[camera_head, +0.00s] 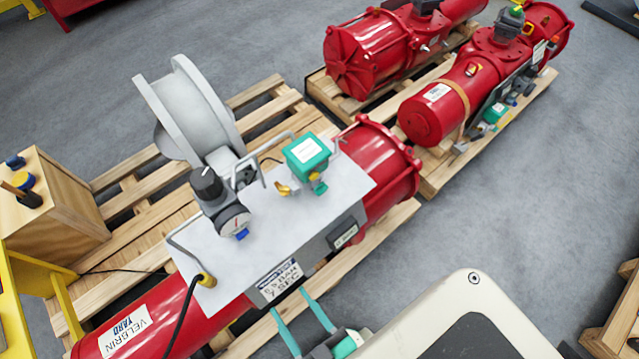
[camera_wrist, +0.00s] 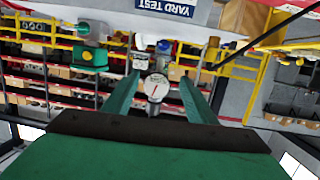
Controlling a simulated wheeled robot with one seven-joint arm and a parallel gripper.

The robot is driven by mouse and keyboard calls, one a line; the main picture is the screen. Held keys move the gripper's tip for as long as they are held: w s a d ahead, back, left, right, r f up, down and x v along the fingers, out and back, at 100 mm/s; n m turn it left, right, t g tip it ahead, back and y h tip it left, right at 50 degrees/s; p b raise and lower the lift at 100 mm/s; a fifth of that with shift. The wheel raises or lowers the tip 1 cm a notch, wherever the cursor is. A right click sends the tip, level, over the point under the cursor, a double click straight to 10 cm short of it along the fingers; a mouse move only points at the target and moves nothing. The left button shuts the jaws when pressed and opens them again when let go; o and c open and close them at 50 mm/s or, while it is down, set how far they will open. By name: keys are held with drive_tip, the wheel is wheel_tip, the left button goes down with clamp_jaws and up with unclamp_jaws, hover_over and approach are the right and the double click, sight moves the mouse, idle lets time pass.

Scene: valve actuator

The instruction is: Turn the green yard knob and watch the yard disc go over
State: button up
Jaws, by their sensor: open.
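A red actuator (camera_head: 150,315) lettered "VELBRIN YARD" lies on a pallet. Its white plate (camera_head: 262,208) carries a green block (camera_head: 306,152) with a pale label, which also shows upper left in the wrist view (camera_wrist: 88,60). I see no separate green knob for certain. A large pale grey flanged disc (camera_head: 188,108) stands upright behind the plate; I cannot tell whether it is the yard disc. My gripper (camera_head: 289,303) is open and empty, in front of the plate's near edge. In the wrist view, its fingers (camera_wrist: 160,76) frame a round gauge (camera_wrist: 157,87) beyond.
A black-knobbed regulator (camera_head: 207,185) with a gauge and a bent pipe stand on the plate. A wooden box (camera_head: 50,205) and yellow frame (camera_head: 35,270) are at left. More red actuators (camera_head: 370,50) lie on pallets behind. Grey floor (camera_head: 530,190) is clear at right.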

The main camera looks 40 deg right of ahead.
drive_tip(key=w+d+f+n+t, duration=0.1)
drive_tip(key=w+d+f, duration=0.2)
drive_tip(key=d, duration=0.4)
drive_tip(key=w+d+f, duration=0.3)
drive_tip(key=d+f, duration=0.1)
drive_tip(key=d, duration=0.3)
drive_tip(key=t+y, duration=0.1)
approach(324, 192)
drive_tip(key=shift+s, duration=1)
drive_tip(key=shift+w+d+m, duration=0.1)
drive_tip(key=shift+w+m, duration=0.2)
drive_tip(key=shift+w, duration=0.05)
drive_tip(key=w, duration=1)
drive_tip(key=shift+a, duration=0.4)
drive_tip(key=shift+c, duration=0.7)
drive_tip(key=c, duration=0.9)
